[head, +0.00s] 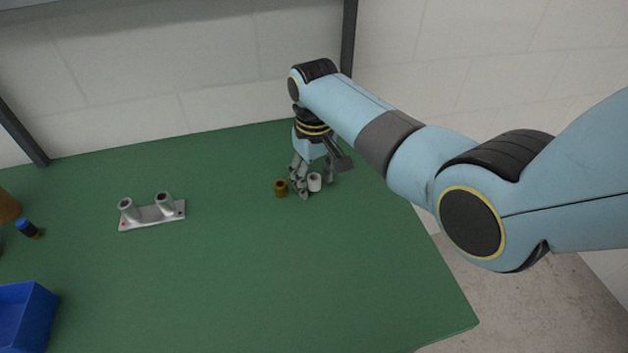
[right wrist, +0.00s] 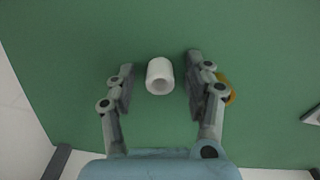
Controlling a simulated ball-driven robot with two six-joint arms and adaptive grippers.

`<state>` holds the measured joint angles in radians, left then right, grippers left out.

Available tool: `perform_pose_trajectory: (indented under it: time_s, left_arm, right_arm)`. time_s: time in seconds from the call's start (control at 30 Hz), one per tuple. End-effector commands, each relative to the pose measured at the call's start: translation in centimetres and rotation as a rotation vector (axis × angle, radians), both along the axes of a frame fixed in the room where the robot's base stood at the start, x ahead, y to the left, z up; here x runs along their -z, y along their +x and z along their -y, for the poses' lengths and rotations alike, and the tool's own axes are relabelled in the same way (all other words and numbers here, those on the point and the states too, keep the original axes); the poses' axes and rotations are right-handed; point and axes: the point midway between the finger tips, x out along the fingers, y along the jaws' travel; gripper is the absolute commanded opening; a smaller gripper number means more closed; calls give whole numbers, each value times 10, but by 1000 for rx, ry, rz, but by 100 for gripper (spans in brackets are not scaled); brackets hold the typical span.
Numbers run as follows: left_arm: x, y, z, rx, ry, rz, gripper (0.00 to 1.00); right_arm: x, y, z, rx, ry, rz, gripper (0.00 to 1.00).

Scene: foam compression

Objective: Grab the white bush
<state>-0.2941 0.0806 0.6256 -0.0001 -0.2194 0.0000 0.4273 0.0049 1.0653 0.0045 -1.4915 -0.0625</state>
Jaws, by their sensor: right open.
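The white bush (head: 315,182) is a small hollow cylinder standing on the green table towards the back. In the right wrist view the white bush (right wrist: 160,76) sits between the two fingers, with a gap on each side. My right gripper (head: 312,184) is open and points down at the white bush; it also shows in the right wrist view (right wrist: 158,84). The fingers do not touch the bush in the right wrist view. My left gripper is not in view.
A brass-coloured bush (head: 281,188) stands just left of my right gripper, close outside one finger. A metal plate with two posts (head: 152,215) lies further left. A blue bin (head: 40,318) is at lower left. The table's middle front is clear.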

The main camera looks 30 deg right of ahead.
Motion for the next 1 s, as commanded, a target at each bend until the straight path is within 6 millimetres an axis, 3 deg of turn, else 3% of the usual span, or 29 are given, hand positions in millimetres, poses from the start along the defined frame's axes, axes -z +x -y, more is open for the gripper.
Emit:
perform_pose_trajectory:
  time_s: [0.07, 0.37, 0.77, 0.97, 1.0]
  left_arm:
    - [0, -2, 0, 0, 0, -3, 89]
    - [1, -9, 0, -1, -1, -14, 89]
    - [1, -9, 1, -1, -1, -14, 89]
    - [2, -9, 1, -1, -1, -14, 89]
    - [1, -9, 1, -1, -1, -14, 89]
  right_arm:
    - [0, 0, 0, 0, 0, 0, 50]
    - [0, 0, 0, 0, 0, 0, 11]
    - [-6, 0, 0, 0, 0, 1, 11]
    - [-40, 2, 0, 0, 0, 6, 11]
    - [-45, -6, -1, 0, 0, 0, 11]
